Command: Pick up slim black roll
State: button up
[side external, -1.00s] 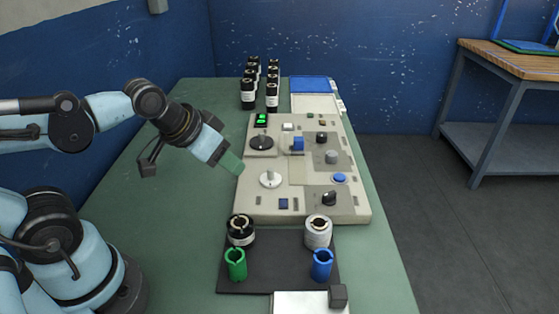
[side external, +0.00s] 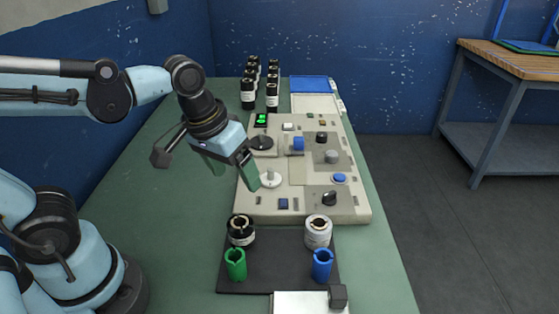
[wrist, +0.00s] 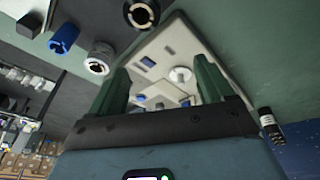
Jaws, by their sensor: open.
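Several slim black rolls (side external: 248,93) with white labels stand upright in two rows at the back of the table. My gripper (side external: 232,172) has green fingers, open and empty, above the left edge of the grey panel. It is well in front of the slim rolls and apart from everything. The wrist view shows the fingers (wrist: 160,78) spread over the panel.
The panel (side external: 315,160) with knobs and buttons fills the middle of the table. A white roll (side external: 318,231), green tube (side external: 236,264) and blue tube (side external: 322,264) stand on the mat (side external: 278,270). Blue and white trays (side external: 313,85) lie at the back. The table's left side is clear.

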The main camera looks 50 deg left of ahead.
aim_at(241, 224)
jog(key=d+f+g, duration=0.1)
jog(key=f, duration=0.1)
jog(key=d+f+n+g, duration=0.1)
jog(key=f, duration=0.1)
jog(key=s+d+f+g, duration=0.1)
jog(key=f, duration=0.1)
jog(key=shift+f+n, duration=0.2)
jog(key=shift+n, duration=0.2)
jog(key=shift+s+a+f, duration=0.1)
jog(key=shift+s+f, duration=0.05)
jog(key=shift+f, duration=1.25)
jog(key=shift+s+f, duration=0.1)
jog(key=shift+f, duration=1.25)
jog(key=c, duration=1.2)
jog(key=shift+r, duration=0.1)
